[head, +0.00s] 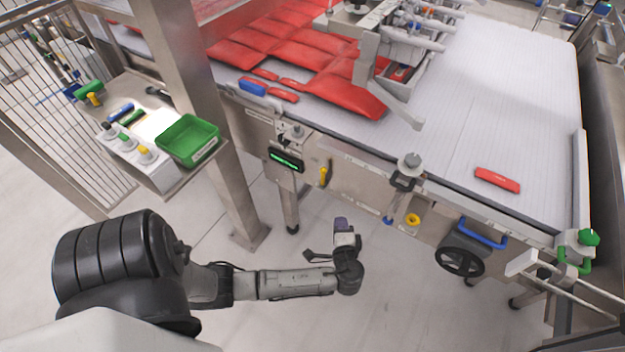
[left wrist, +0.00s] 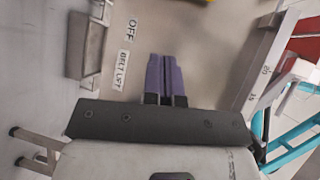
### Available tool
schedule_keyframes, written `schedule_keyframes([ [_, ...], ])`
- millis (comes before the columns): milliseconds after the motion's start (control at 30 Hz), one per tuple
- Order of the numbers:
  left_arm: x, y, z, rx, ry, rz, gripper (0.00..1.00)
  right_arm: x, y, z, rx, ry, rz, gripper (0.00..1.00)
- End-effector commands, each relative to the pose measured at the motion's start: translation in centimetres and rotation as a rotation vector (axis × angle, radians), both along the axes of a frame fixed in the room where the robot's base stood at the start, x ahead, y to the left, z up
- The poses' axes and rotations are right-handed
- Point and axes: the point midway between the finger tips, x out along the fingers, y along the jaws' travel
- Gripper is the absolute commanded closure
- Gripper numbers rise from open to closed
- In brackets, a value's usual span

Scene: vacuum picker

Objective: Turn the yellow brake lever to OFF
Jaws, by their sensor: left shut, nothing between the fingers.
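The yellow brake lever (head: 325,173) is on the side panel of the conveyor, right of a small green display. It stands roughly upright in the head view. An OFF label (left wrist: 132,29) and a BELT LIFT label (left wrist: 122,70) are on the panel there. My left gripper (head: 341,223) is below and slightly right of the lever, apart from it. Its purple fingers (left wrist: 166,60) are together and empty. My right gripper is not in view.
The conveyor (head: 470,130) carries red packs (head: 310,60). A black handwheel (head: 460,262), a blue handle (head: 482,233) and a yellow ring (head: 413,219) are right of the lever. A steel post (head: 215,130) and a green tray (head: 188,139) stand left. The floor around my left arm is clear.

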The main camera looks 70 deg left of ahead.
Motion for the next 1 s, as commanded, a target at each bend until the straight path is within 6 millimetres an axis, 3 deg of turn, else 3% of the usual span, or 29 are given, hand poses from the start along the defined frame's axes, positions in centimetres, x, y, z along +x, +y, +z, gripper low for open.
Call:
schedule_keyframes([
  [300, 0.3, 0.4, 1.9, 0.183, -0.042, -0.021, 1.00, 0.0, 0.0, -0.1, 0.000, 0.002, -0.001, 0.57],
  [767, 0.4, 0.5, 2.1, 0.187, -0.057, -0.026, 1.00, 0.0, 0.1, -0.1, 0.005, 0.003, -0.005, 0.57],
  [1000, 1.3, 2.5, 2.0, 0.189, -0.058, -0.026, 1.00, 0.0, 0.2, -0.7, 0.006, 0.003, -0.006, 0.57],
])
